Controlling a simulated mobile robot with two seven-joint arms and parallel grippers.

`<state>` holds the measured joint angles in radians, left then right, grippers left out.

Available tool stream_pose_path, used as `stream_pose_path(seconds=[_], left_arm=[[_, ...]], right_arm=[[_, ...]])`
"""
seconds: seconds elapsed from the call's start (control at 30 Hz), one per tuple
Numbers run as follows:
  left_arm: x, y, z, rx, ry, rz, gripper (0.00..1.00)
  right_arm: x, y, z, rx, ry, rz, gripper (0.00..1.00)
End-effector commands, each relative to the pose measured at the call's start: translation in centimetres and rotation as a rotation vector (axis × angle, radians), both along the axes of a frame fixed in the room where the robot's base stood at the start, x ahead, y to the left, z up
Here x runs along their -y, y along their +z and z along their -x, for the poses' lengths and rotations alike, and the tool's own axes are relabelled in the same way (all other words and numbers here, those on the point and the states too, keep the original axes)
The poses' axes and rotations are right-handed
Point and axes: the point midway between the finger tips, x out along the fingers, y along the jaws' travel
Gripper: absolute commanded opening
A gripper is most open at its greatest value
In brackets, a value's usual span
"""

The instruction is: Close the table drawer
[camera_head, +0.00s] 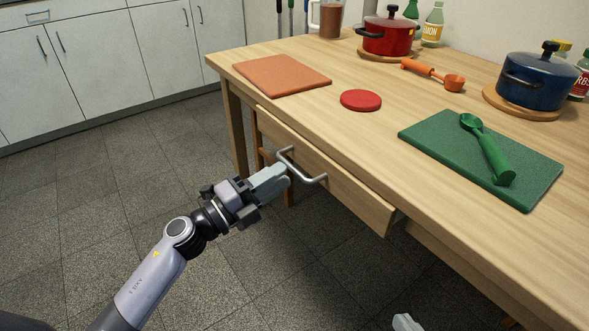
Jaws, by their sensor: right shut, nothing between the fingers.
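The wooden table drawer (335,184) stands partly pulled out under the table's near edge, with a gap behind its front panel. Its silver bar handle (304,175) is on the front.
The wooden table (365,130) holds an orange board (283,74), a red disc (361,100), a green board (435,131) with a green spoon (487,149), an orange ladle (432,74), and red (387,36) and blue (536,82) pots. The floor before the drawer is clear.

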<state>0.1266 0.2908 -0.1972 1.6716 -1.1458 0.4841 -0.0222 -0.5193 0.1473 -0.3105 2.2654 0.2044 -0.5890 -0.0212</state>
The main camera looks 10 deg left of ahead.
Motion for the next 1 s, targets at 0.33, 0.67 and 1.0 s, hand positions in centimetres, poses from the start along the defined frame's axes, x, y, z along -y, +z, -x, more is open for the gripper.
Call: stream_pose_path(seconds=[0.33,0.67,1.0], left_arm=[[2.6,0.7,-3.0,0.0,0.0,0.0,0.29],[2.8,0.8,-3.3,-0.002,0.001,0.0,0.29],[3.1,0.8,-3.6,-0.001,0.0,0.001,0.0]], right_arm=[[-0.4,-0.2,-0.1,-0.001,0.006,-0.023,0.0],[-0.4,-0.2,-0.1,-0.003,0.008,-0.027,0.0],[-0.4,-0.3,-0.1,-0.003,0.008,-0.027,0.0]])
